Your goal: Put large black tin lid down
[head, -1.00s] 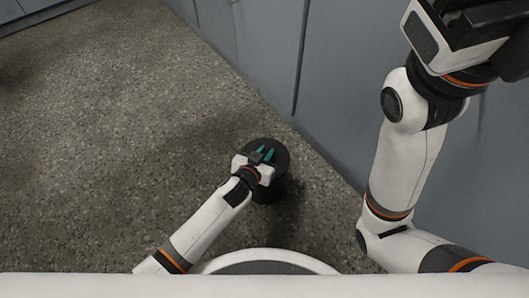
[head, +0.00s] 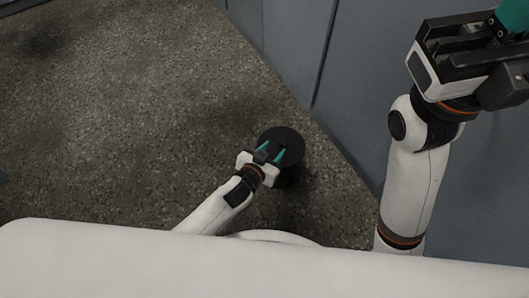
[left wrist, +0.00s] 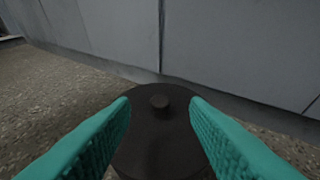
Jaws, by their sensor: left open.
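The large black tin lid (head: 282,142) is a dark round disc. In the left wrist view the lid (left wrist: 160,135) shows a small knob on top. It lies level on top of a dark cylindrical body, which stands on the floor and is mostly hidden. My left gripper (head: 272,151) is open, with its teal fingers over the near left side of the lid.
The speckled grey floor (head: 120,120) is open to the left of the lid. Grey cabinet fronts (head: 355,90) run along the right and back, a short way beyond the lid.

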